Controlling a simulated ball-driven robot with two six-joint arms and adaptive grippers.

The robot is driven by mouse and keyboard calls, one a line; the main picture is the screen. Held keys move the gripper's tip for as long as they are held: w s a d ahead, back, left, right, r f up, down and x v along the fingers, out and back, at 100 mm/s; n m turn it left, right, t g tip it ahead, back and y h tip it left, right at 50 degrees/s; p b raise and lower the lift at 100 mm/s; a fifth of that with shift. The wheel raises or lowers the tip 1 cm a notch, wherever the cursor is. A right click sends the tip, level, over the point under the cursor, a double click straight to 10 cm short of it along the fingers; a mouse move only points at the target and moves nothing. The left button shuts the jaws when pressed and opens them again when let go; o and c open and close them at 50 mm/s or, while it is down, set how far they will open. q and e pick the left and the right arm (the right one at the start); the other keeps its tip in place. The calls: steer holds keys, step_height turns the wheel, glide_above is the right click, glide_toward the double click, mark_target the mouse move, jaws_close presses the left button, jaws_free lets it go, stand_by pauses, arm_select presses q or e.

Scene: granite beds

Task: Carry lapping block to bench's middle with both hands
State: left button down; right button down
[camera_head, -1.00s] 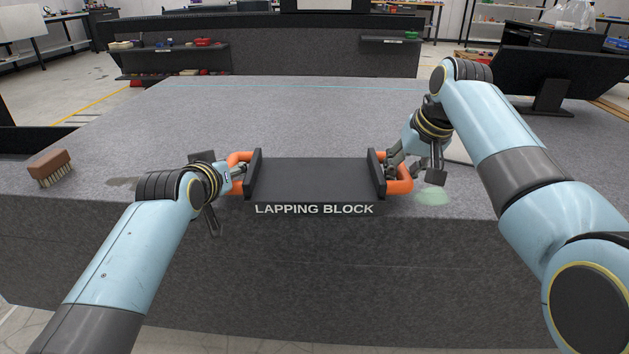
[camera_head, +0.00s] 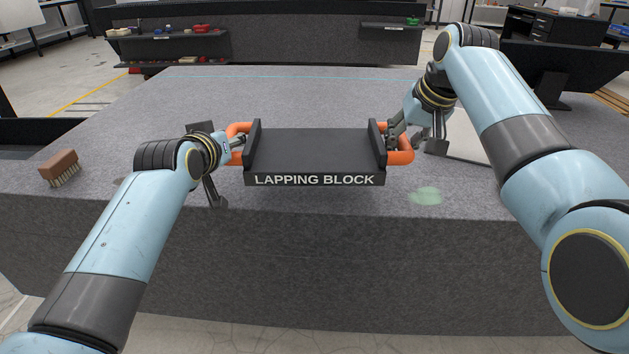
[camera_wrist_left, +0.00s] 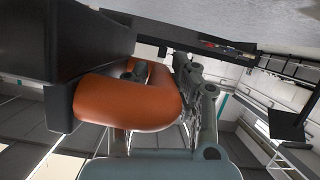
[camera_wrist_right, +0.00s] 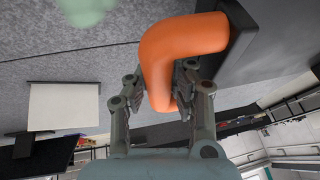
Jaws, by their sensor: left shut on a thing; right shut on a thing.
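The dark lapping block (camera_head: 315,150) with its white lettering is in the middle of the head view, over the near part of the granite bench (camera_head: 330,100). It looks level and seems lifted a little above the surface. My left gripper (camera_head: 236,146) is shut on its left orange handle (camera_head: 238,130); the left wrist view shows that handle (camera_wrist_left: 130,98) too. My right gripper (camera_head: 394,140) is shut on the right orange handle (camera_head: 402,157); the right wrist view shows the jaws around that handle (camera_wrist_right: 170,60).
A wooden brush (camera_head: 60,168) lies at the bench's left. A pale green stain (camera_head: 425,196) is near the front edge, right of the block. A pale flat plate (camera_head: 466,140) lies behind my right arm. The bench behind the block is clear.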

arm_select(q)
steer(key=shift+w+a+r, duration=0.1)
steer(key=shift+w+r, duration=0.05)
steer(key=shift+r, duration=0.15)
arm_select(e)
steer(key=shift+w+d+r, duration=0.15)
steer(key=shift+w+r, duration=0.05)
steer(key=shift+r, duration=0.05)
arm_select(q)
steer(key=shift+r, duration=0.25)
arm_select(e)
steer(key=shift+r, duration=0.25)
